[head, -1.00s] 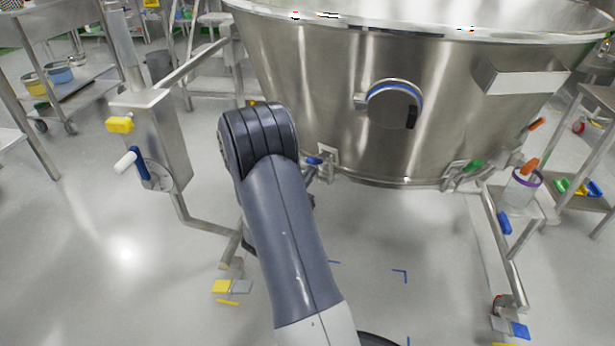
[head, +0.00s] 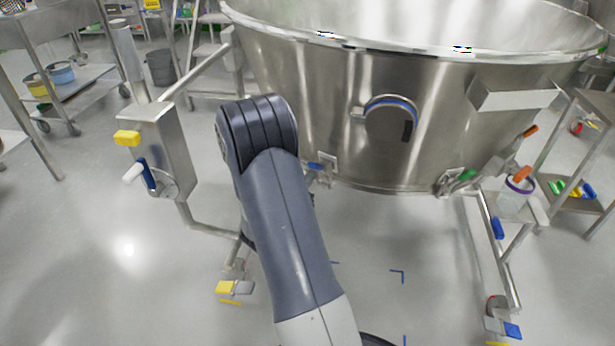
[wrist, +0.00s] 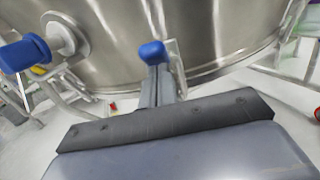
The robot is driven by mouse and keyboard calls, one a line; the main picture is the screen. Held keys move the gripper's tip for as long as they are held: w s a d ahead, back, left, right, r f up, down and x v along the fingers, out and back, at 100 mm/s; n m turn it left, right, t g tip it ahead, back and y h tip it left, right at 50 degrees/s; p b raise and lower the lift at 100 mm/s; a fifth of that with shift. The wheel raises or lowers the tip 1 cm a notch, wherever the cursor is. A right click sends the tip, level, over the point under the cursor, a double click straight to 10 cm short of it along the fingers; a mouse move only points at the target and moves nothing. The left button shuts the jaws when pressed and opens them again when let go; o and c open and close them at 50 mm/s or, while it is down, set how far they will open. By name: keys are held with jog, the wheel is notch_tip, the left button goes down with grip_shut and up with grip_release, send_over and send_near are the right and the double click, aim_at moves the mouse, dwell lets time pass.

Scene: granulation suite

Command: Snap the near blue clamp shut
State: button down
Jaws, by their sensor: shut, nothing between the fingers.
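The near blue clamp (head: 315,166) is a small blue handle on a metal bracket at the lower rim of the large steel bowl (head: 350,110). In the head view it shows just right of my arm. In the wrist view the blue handle (wrist: 153,52) stands right beyond the tips of my gripper (wrist: 158,82). My gripper is shut and empty, pointing at the handle. I cannot tell whether the fingers touch it. In the head view my gripper is hidden behind my arm.
A post with a blue-and-white crank (head: 147,174) and yellow block stands left. A green clamp (head: 465,176) sits further right on the bowl's rim. A container with an orange handle (head: 512,197) and a shelf stand are at right.

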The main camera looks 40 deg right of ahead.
aim_at(311, 166)
jog(key=r+y+p, duration=0.1)
jog(key=p, duration=0.1)
jog(key=d+r+y+p, duration=0.1)
jog(key=p, duration=0.1)
jog(key=shift+w+r+g+y+p, duration=0.15)
jog(key=shift+r+g+y+p, duration=0.15)
jog(key=shift+r+g+p, duration=0.1)
jog(key=shift+w+d+r, duration=0.1)
jog(key=shift+d+r, duration=0.05)
jog(key=shift+r, duration=0.1)
